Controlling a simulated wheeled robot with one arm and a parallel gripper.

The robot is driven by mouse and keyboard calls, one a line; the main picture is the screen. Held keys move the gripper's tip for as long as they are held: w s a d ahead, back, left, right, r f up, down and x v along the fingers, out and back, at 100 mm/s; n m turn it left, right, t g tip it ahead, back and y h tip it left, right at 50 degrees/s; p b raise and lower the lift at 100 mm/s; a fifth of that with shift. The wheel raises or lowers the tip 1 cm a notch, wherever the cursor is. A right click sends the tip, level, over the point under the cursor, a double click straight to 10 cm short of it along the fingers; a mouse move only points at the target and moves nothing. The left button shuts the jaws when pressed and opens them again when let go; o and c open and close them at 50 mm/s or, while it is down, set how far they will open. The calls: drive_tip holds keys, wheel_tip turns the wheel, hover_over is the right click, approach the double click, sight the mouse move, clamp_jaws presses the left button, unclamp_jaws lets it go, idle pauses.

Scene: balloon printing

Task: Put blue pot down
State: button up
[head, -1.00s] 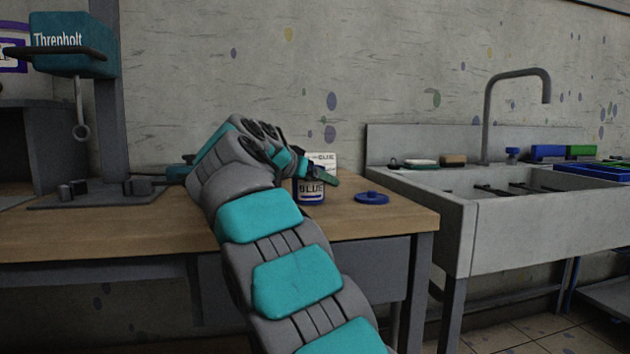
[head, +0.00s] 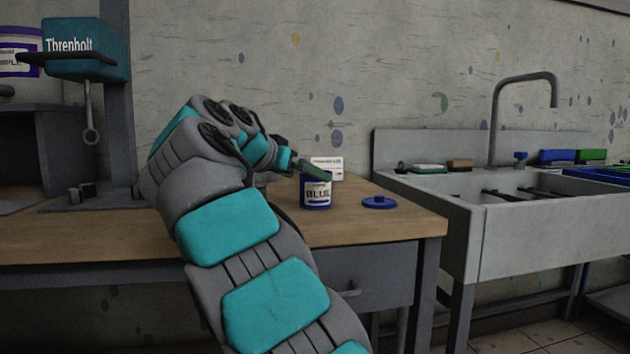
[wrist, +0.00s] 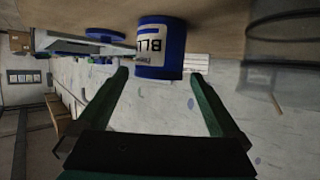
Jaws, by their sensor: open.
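The blue pot (head: 315,193), with a white label reading BLUE, stands upright on the wooden table (head: 385,222). My gripper (head: 308,168) is at the pot's upper left in the head view, and its far finger is partly hidden. In the wrist view, which is upside down, the pot (wrist: 160,48) sits on the table just beyond the fingertips. My gripper (wrist: 162,78) is open there, with its two green fingers spread wide and nothing held between them. A round blue lid (head: 379,202) lies flat on the table to the right of the pot.
A small white card (head: 327,166) stands behind the pot. A grey sink (head: 540,215) with a tall tap is at the right. A teal press-like machine (head: 86,50) marked Threnholt stands at the left. Bare table lies in front of the pot.

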drive_tip(key=shift+v, duration=1.8)
